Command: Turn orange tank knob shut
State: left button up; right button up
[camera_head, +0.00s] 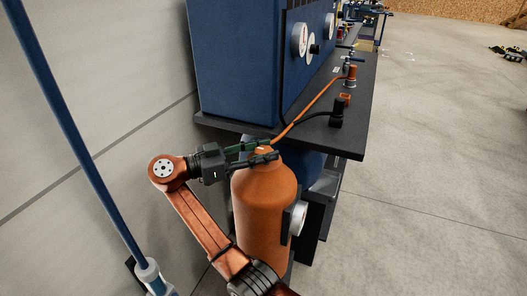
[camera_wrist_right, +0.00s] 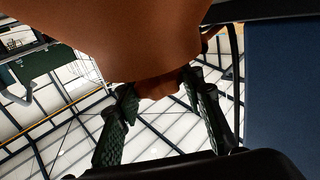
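The orange tank (camera_head: 262,210) stands upright beside and partly under the dark bench edge. Its small orange knob (camera_head: 262,149) is at the top, partly hidden by my fingers. My right gripper (camera_head: 273,150) reaches in from the left at the tank top, one finger on each side of the knob. In the right wrist view the tank body (camera_wrist_right: 140,35) fills the top, and the knob (camera_wrist_right: 160,85) lies between the fingertips of the right gripper (camera_wrist_right: 161,84). The fingers are apart; whether they press on the knob is unclear. My left gripper is not in view.
A dark bench (camera_head: 345,130) carries a blue cabinet (camera_head: 235,65) with gauges. An orange hose (camera_head: 320,103) and a black cable run across it near the tank top. A blue pole (camera_head: 75,125) stands at the left by the wall.

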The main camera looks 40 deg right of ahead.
aim_at(256, 153)
jog(key=o, duration=0.5)
jog(key=shift+c, duration=0.2)
jog(key=v, duration=0.7)
jog(key=shift+w+a, duration=0.15)
jog(key=shift+a, duration=0.1)
